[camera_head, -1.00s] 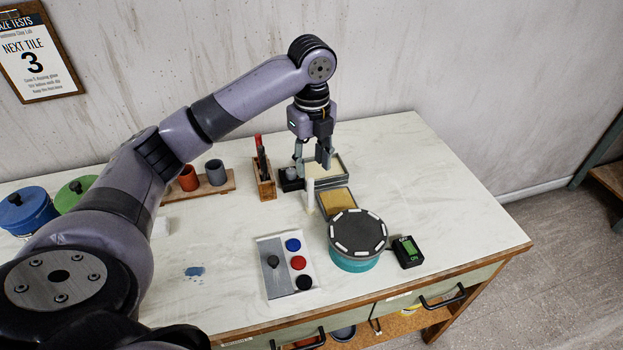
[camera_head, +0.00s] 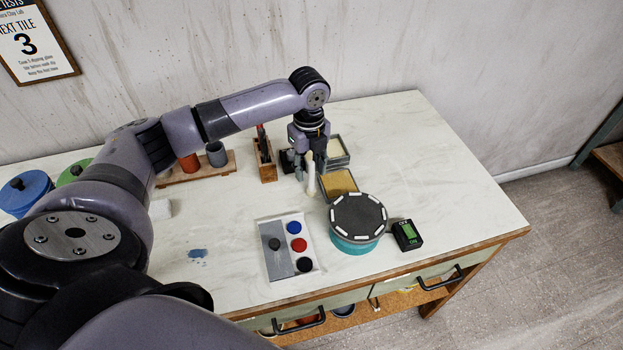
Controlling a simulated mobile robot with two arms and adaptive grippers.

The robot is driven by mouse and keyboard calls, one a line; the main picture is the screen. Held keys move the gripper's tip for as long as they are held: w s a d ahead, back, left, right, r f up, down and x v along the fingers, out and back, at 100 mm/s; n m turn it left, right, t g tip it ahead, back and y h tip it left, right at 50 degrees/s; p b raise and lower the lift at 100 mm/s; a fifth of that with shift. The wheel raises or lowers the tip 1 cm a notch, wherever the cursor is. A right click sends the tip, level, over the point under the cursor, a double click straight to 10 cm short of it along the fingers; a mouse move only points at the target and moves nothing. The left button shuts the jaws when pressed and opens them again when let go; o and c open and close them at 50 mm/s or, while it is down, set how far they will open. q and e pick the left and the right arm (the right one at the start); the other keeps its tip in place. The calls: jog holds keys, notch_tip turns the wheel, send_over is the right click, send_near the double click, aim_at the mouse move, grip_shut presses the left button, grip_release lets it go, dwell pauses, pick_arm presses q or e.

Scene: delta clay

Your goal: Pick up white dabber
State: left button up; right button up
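The white dabber (camera_head: 311,180) is a slim, pale upright stick on the table, left of the yellow-filled tray. My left gripper (camera_head: 310,170) points down from above at the dabber's upper part. Its fingers show on either side of the dabber and look spread, with no clear contact visible. The dabber's top is partly lost against the gripper. My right gripper is not in view.
A round turntable (camera_head: 358,217) and a small black device (camera_head: 407,235) stand to the right. A palette with coloured discs (camera_head: 278,262) lies in front. A wooden tool holder (camera_head: 265,165) and trays (camera_head: 338,150) are close to the gripper. The table's right side is clear.

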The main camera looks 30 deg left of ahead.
aim_at(311, 179)
pick_arm(q)
jog(key=f, duration=0.1)
jog(key=f+p, duration=0.1)
jog(key=f, duration=0.2)
jog(key=shift+w+d+f, duration=0.1)
jog(key=shift+w+f, duration=0.15)
jog(key=shift+f, duration=0.25)
jog(key=shift+c, duration=0.4)
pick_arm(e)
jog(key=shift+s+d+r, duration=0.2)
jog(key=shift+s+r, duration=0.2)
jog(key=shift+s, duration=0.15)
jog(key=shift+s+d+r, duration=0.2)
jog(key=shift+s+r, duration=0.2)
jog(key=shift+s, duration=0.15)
pick_arm(q)
jog(key=c, duration=0.4)
grip_shut()
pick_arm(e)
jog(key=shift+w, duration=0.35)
